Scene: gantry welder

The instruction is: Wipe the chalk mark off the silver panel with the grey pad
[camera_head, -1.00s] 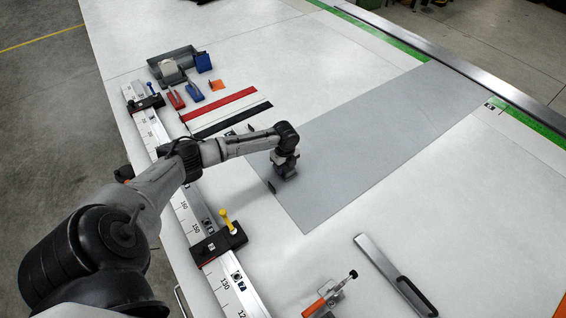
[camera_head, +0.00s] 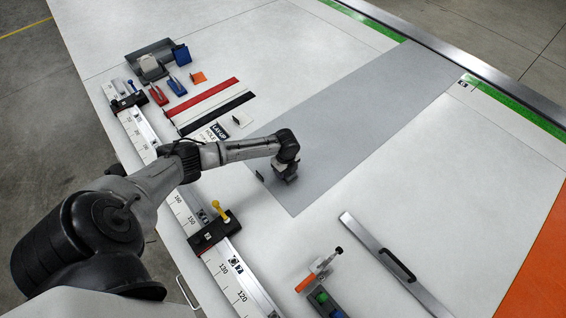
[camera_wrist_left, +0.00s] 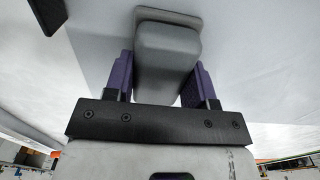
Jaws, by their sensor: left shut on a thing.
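The silver panel (camera_head: 370,100) is a long grey sheet lying diagonally on the white table. My left gripper (camera_head: 285,174) is low over the panel's near end. In the left wrist view its two purple fingers are shut on the grey pad (camera_wrist_left: 165,60), a block with rounded edges. The pad's wider base appears to lie against the panel; exact contact cannot be told. I see no chalk mark on the bare panel; the pad and gripper hide a patch. My right gripper is not in view.
A ruler rail (camera_head: 180,212) runs along the table's near edge. A straightedge with black handle (camera_head: 397,264) and an orange-handled clamp (camera_head: 318,270) lie at the lower right.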

